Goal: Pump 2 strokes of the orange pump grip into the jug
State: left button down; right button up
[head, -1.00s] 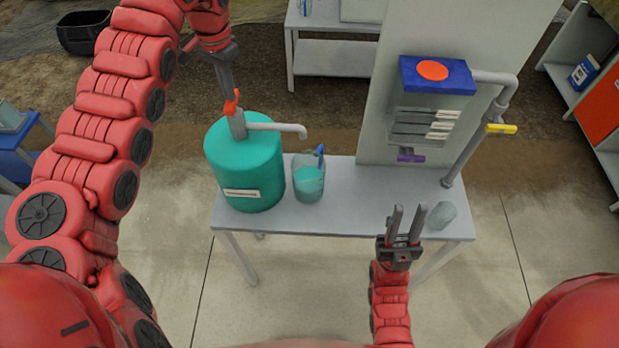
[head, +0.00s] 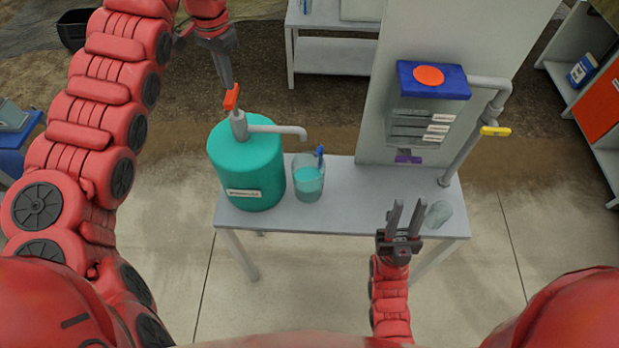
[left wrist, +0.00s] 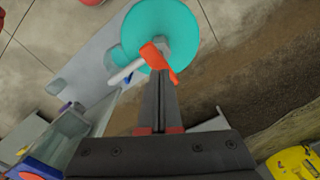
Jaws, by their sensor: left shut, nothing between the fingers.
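The orange pump grip (head: 231,97) tops the grey pump head and spout of the teal drum (head: 246,165) on the left of the bench. It also shows in the left wrist view (left wrist: 157,60). The clear jug (head: 308,180) stands right of the drum, below the spout's end, with teal liquid in it and a blue item at its rim. My left gripper (head: 227,86) is shut and empty, its tips just above the grip; whether they touch it I cannot tell. My right gripper (head: 406,208) is open and empty at the bench's front right.
The grey bench (head: 350,216) has bare top between the jug and my right gripper. A clear cup (head: 438,214) lies near its right end. Behind stands a panel with a blue box (head: 433,82), a pipe and a yellow valve handle (head: 495,131).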

aim_at(230, 93)
pick_arm(q)
jog(key=shift+f, duration=0.1)
dwell(0.3)
jog(key=shift+f+b, duration=2.6)
jog(key=shift+f, duration=0.2)
jog(key=shift+r, duration=0.1)
jog(key=shift+r+p, duration=1.8)
jog(key=shift+r, duration=1)
jog(key=shift+r, duration=0.1)
jog(key=shift+r+p, duration=0.25)
jog(key=shift+p, duration=0.05)
notch_tip(230, 93, up, 5)
jog(key=p, duration=0.4)
jog(key=shift+r+p, duration=0.2)
jog(key=shift+p, duration=0.2)
